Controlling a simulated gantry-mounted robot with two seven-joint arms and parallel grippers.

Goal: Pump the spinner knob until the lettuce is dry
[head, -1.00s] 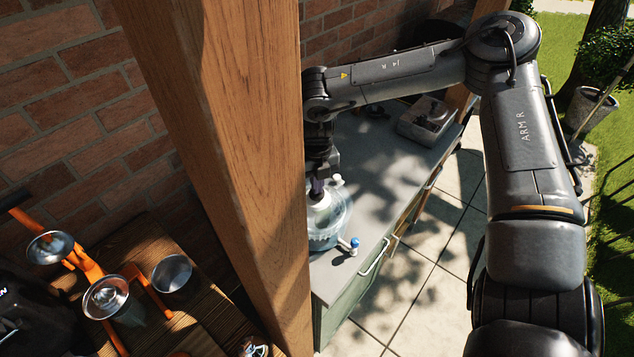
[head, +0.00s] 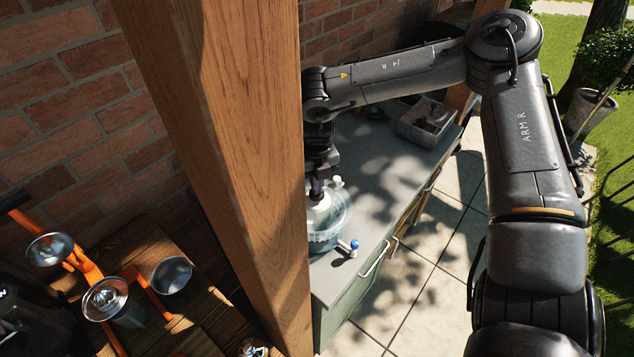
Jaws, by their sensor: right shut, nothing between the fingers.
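The salad spinner (head: 332,232) is a clear, bluish round bowl with a pale lid, on the grey counter. The wooden post hides its left part. My right gripper (head: 318,194) points down over the middle of the lid, with its fingers shut and empty. Its tips are at the white knob (head: 320,209) or just above it; I cannot tell whether they touch. The lettuce cannot be made out inside the bowl. My left gripper is not in view.
A thick wooden post (head: 225,150) stands in front of the counter's left side. A small blue-topped item (head: 354,244) lies at the counter's front edge beside the spinner. A grey bin (head: 427,122) sits farther back.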

